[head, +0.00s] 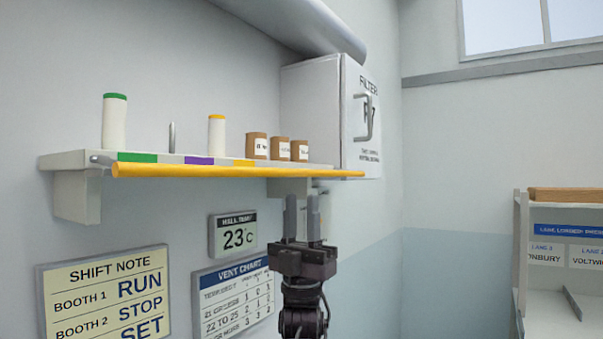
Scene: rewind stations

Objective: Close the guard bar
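The yellow guard bar (215,171) runs along the front of the wall shelf (68,160) in the head view. Its left end is by a grey pivot at the shelf's left end. Its right end reaches past the shelf, in front of the filter box. A small grey bracket (321,191) shows under the bar near the shelf's right end. My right gripper (302,205) points up just below the right part of the bar in the picture. Its two fingers are apart with nothing between them. I cannot tell its depth from the bar. My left gripper is out of view.
On the shelf stand a green-topped roll (114,122), a bare peg (172,137), an orange-topped roll (216,136) and small brown boxes (281,148). The white filter box (312,100) is at the right. A rack (521,255) stands far right; the space between is clear.

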